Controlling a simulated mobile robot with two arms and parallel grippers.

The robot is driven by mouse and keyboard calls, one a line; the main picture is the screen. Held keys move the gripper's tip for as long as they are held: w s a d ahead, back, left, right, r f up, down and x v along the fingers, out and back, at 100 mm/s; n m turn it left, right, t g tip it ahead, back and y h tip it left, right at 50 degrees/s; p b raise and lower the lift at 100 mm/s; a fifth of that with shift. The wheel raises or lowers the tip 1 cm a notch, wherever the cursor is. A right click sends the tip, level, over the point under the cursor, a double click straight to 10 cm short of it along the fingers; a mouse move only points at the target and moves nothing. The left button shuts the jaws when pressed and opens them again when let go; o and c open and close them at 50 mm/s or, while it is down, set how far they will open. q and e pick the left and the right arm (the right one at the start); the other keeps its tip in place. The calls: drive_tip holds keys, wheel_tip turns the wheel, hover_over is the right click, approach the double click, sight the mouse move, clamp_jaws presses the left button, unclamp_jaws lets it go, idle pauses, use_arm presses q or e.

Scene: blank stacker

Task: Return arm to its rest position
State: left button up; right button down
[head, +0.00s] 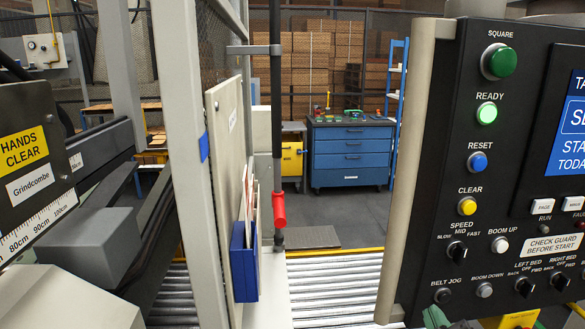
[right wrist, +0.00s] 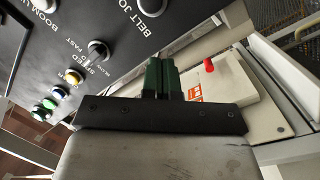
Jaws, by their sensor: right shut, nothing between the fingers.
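My right gripper shows in the right wrist view (right wrist: 161,78) as two dark green fingers pressed together with nothing between them. They are near the lower edge of the black control panel (right wrist: 40,75); I cannot tell whether they touch it. In the head view only a small green part of this gripper (head: 437,317) shows at the bottom edge, below the control panel (head: 455,150). My left gripper is not in view.
The panel carries several buttons, including a lit green READY button (head: 487,114), and knobs. A roller conveyor (head: 340,290) lies behind, with a blue drawer cabinet (head: 350,155) further back.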

drive_tip(key=s+a+f+m+g+y, duration=0.2)
drive_tip(key=s+f+m+g, duration=0.4)
drive_tip(key=s+f+g, duration=1.2)
drive_tip(key=s+f+t, duration=0.1)
drive_tip(key=s+f, duration=0.1)
drive_tip(key=f, duration=1.4)
drive_tip(key=s+f+t, duration=0.1)
drive_tip(key=s+f, duration=0.1)
drive_tip(key=f, duration=1.4)
drive_tip(key=s+d+f+g, duration=0.1)
drive_tip(key=s+d+f, duration=0.1)
drive_tip(key=s+f, duration=1.3)
drive_tip(key=shift+s+d, duration=0.2)
drive_tip(key=shift+s, duration=0.4)
drive_tip(key=shift+f, duration=0.1)
